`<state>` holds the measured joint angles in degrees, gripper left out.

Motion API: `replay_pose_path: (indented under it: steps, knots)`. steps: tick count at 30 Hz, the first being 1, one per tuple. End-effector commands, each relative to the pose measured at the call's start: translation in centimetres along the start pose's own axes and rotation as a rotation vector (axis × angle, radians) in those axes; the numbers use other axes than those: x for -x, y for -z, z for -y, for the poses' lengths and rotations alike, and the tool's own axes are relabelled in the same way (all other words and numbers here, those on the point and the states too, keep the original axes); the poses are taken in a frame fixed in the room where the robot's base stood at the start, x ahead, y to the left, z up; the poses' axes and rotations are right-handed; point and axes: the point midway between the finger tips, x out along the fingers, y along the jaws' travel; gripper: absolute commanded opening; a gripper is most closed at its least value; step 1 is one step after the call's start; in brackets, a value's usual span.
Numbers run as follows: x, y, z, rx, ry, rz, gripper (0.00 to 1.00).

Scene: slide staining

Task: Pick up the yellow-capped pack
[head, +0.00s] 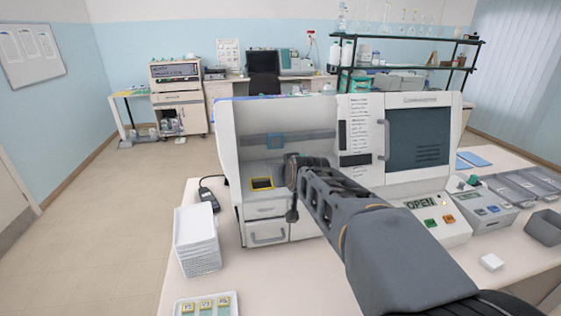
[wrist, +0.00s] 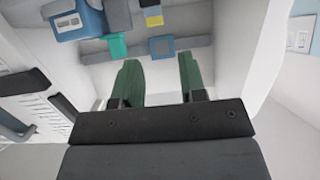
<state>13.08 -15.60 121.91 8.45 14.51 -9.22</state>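A small dark item with a yellow rim (head: 262,184) sits on the floor of the white machine's open bay, left of my gripper (head: 292,172). A yellow-and-dark piece (wrist: 153,18) shows at the top of the wrist view, beyond the fingertips; I cannot tell for sure that it is the same item, or that it is the pack. My gripper (wrist: 160,72) is open, its two green fingers apart with nothing between them. It is at the front of the bay, apart from the yellow item. In the head view my gripper and arm hide the bay's right part.
A blue box (wrist: 75,20) and a teal piece (wrist: 118,46) show in the wrist view. A tray (head: 180,308) at the front holds yellow-topped labelled pieces. White stacked trays (head: 198,240) stand left.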

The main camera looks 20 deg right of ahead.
Motion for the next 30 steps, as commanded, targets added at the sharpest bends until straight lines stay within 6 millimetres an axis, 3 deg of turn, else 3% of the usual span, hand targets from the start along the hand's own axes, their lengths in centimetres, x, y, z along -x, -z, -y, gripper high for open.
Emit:
replay_pose_path:
  steps: [3,12,20,30]
  knots:
    - [-2.0,1.4,-0.8,-0.007,-0.017,-0.029,0.38]
    - [-6.9,1.5,-0.8,-0.006,-0.015,-0.035,0.38]
    - [-8.4,1.6,-0.7,-0.004,-0.014,-0.035,0.38]
    - [-12.6,1.7,-0.8,-0.004,-0.012,-0.033,0.38]
